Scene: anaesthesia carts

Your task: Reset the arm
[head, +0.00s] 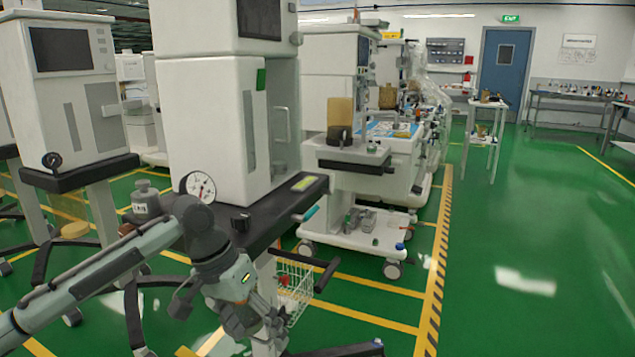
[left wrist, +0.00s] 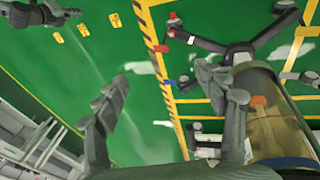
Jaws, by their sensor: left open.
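My left arm comes in from the left in the head view, bends in front of a black cart shelf and points down. My left gripper (head: 262,338) is low in the picture, partly cut off by the bottom edge. In the left wrist view, the fingers of my left gripper (left wrist: 172,105) are spread apart with green floor between them. Nothing is held there. My right gripper cannot be made out in either view.
A white anaesthesia cart (head: 215,130) with a black shelf (head: 262,222) stands close to my left arm. A wire basket (head: 297,285) hangs below. A gauge (head: 200,187) sits by my arm. Another cart (head: 375,215) stands behind. Green floor (head: 540,240) is open at right.

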